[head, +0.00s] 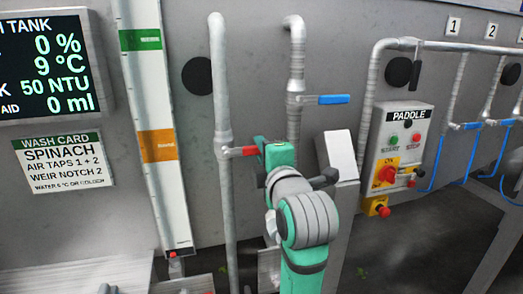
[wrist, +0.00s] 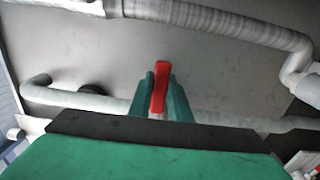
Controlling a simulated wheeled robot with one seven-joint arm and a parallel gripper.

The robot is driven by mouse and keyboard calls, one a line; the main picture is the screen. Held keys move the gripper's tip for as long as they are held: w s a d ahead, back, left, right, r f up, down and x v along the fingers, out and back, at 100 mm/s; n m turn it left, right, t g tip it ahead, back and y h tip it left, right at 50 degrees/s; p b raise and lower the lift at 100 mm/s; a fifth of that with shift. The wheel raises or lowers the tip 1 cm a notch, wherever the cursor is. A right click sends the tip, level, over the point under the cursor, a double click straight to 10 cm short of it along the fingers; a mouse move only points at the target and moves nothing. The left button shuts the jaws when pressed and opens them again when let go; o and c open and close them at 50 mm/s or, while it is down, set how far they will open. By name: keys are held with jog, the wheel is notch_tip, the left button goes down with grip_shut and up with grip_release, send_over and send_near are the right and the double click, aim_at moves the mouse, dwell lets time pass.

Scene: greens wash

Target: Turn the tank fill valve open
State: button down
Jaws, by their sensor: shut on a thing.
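A red valve handle (head: 238,152) sits on the left vertical grey pipe (head: 221,90) on the wall. It points sideways to the right, across the pipe, in the head view. My green gripper (head: 262,152) is at its right end. In the wrist view the red handle (wrist: 159,88) stands between the two green fingers of my gripper (wrist: 160,92), which is shut on it. The handle's far end is hidden by my gripper in the head view. The tank display (head: 45,62) reads 0 %, 9 °C, 50 NTU and 0 ml.
A blue-handled valve (head: 333,99) is on the pipe just right, above my arm. A paddle control box (head: 400,145) with buttons and a red knob is further right. More blue-handled taps (head: 468,126) line the right wall. A wash card (head: 63,163) hangs left.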

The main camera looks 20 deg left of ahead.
aim_at(255, 146)
jog(key=shift+d+r+n, duration=0.15)
jog(key=shift+r+n, duration=0.35)
jog(key=shift+n, duration=0.2)
jog(key=r+n, duration=0.2)
jog(key=n, duration=0.1)
jog(key=shift+s+a+r, duration=0.15)
jog(key=shift+a+r, duration=0.05)
jog(key=shift+a, duration=0.1)
jog(key=n, duration=0.1)
jog(key=r+n, duration=0.1)
jog(key=a+n, duration=0.1)
jog(key=shift+s+r, duration=0.3)
jog(key=shift+s+a+r+n, duration=0.35)
jog(key=shift+a+r+n, duration=0.15)
jog(key=shift+n, duration=0.55)
jog(key=shift+s+a+r+n, duration=0.3)
jog(key=shift+a+r+n, duration=0.15)
jog(key=shift+n, duration=0.6)
jog(key=shift+r, duration=0.15)
jog(key=c, duration=1.6)
grip_release()
jog(key=shift+c, duration=0.2)
jog(key=shift+f, duration=0.2)
